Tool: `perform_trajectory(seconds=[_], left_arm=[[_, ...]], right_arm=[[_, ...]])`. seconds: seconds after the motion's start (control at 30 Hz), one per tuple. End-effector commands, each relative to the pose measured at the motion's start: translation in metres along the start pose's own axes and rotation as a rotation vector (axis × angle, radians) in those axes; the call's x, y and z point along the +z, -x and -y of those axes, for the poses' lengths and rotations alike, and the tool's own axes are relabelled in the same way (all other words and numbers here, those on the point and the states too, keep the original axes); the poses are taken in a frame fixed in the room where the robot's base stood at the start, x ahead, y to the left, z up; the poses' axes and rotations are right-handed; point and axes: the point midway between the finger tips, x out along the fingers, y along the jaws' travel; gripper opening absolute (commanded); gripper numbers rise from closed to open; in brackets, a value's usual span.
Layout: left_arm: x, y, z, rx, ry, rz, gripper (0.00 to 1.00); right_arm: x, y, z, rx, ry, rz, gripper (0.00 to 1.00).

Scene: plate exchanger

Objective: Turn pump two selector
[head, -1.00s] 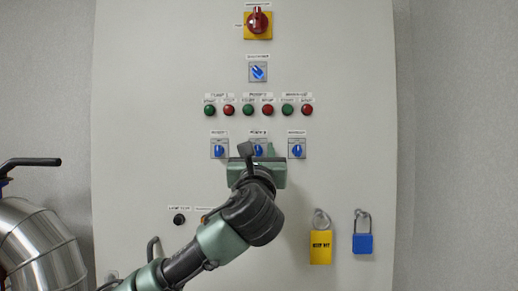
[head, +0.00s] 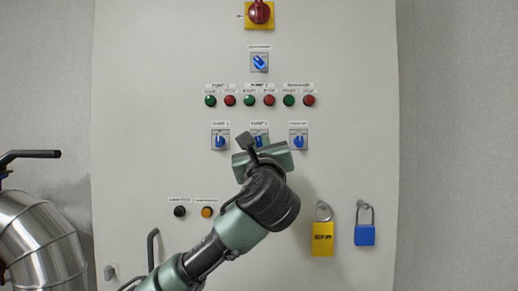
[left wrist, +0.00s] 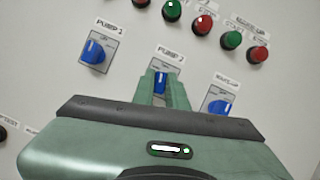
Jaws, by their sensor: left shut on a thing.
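The pump 2 selector (head: 259,140) is a blue knob on a grey square plate, in the middle of a row of three on the pale panel. Its label shows above it. My left gripper (head: 257,147) is in front of it and hides its lower part in the head view. In the left wrist view the green fingers of the left gripper (left wrist: 165,86) are shut on the blue knob (left wrist: 160,84), one on each side. The gripper body is tilted relative to the panel. My right gripper is not in view.
The pump 1 selector (head: 220,141) and the make-up selector (head: 299,141) flank it closely. Green and red push buttons (head: 249,101) sit above. A yellow tag (head: 322,239) and a blue padlock (head: 364,235) hang lower right. A silver pipe (head: 40,245) stands at left.

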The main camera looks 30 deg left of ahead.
Motion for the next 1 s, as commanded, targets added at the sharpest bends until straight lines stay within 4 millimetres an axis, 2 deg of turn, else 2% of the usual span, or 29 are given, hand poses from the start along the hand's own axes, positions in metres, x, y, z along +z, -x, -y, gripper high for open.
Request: perform_trajectory(seconds=[0.1,0.5,1.0], left_arm=[[-0.001,0.001,0.001,0.038,0.098,0.001,0.0],[0.001,0.001,0.001,0.153,0.374,0.002,0.0],[0.002,0.0,0.001,0.206,0.498,0.003,0.0]], right_arm=[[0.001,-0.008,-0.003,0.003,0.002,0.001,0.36],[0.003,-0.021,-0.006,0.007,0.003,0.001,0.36],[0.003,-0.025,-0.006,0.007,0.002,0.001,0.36]])
